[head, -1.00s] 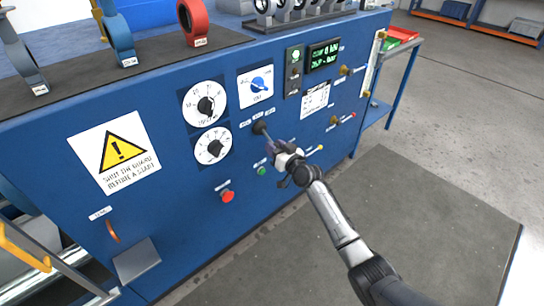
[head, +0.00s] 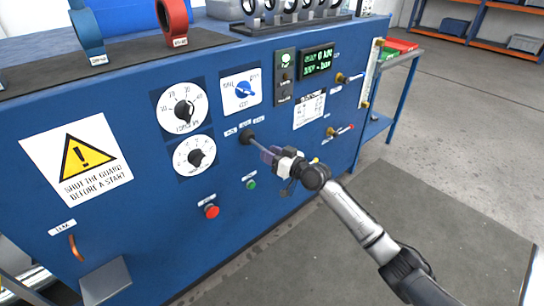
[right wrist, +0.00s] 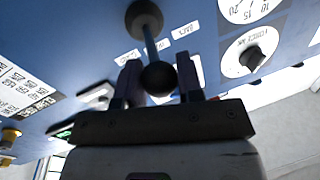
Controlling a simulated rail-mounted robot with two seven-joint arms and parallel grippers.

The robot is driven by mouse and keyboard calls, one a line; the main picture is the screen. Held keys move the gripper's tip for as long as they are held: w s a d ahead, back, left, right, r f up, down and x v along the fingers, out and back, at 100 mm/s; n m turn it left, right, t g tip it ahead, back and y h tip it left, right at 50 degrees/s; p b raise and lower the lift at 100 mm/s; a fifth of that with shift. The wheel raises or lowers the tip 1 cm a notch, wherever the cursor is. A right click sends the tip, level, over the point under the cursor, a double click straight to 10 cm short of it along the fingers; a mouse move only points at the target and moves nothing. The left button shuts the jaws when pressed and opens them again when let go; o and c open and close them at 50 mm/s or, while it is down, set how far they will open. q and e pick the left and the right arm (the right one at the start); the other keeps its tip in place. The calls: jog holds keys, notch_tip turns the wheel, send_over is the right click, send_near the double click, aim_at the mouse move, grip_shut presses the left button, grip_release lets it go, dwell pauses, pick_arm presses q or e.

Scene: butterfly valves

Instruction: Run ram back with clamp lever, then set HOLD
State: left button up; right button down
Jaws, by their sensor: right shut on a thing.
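The clamp lever (head: 257,144) is a rod with a dark ball end, standing out from a round boss on the blue panel. My right gripper (head: 272,156) is shut on its outer end. In the right wrist view, the dark ball knob (right wrist: 158,79) sits between the two fingers of the right gripper (right wrist: 160,76), and the boss (right wrist: 144,18) is beyond it. Small white labels (head: 245,124) sit above the boss; one reads like BACK in the wrist view. A lit green display (head: 317,61) is at upper right; its figures are blurred. My left gripper is out of view.
The panel also carries two dials (head: 183,107), a blue selector knob (head: 243,89), a red button (head: 211,211), a green button (head: 251,184) and a yellow warning sign (head: 77,159). Coloured rings stand on top. The floor mat (head: 440,220) at right is clear.

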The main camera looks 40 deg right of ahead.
jog(key=c, duration=0.8)
grip_release()
jog(key=shift+c, duration=0.2)
jog(key=shift+o, duration=0.3)
jog(key=shift+s+d, duration=0.1)
jog(key=shift+s, duration=0.2)
jog(key=s+d+p, duration=0.2)
jog(key=s+p, duration=0.2)
jog(key=s, duration=0.9)
jog(key=shift+d, duration=0.2)
